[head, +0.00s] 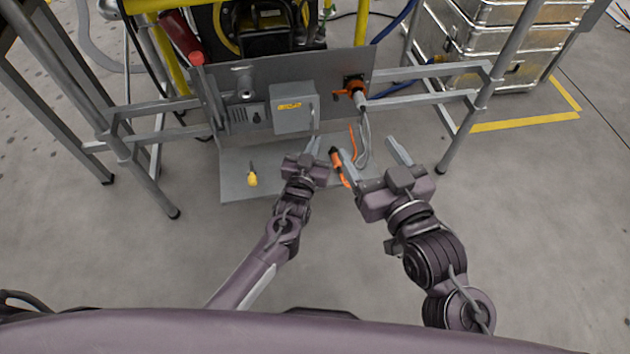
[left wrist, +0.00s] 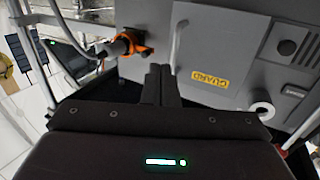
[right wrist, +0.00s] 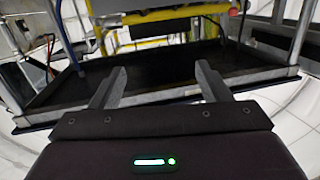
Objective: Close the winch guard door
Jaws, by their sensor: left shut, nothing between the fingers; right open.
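The winch guard door (head: 292,107) is a grey plate with a yellow label on the upright grey panel. Its label reads GUARD in the left wrist view, where the door (left wrist: 220,55) fills the upper middle. A pale bar handle (left wrist: 178,38) stands on its edge nearer the orange connector. I cannot tell whether a gap remains along its edges. My left gripper (head: 314,145) is shut and empty, just in front of and below the handle; its fingertips (left wrist: 162,72) look close to it, contact unclear. My right gripper (head: 364,146) is open and empty, to the right.
An orange connector (head: 353,88) with a grey cable sits right of the door. An orange-and-black tool (head: 339,166) and a yellow-handled tool (head: 252,178) are at the grey shelf (head: 232,185) below. Frame tubes (head: 455,125) flank the panel.

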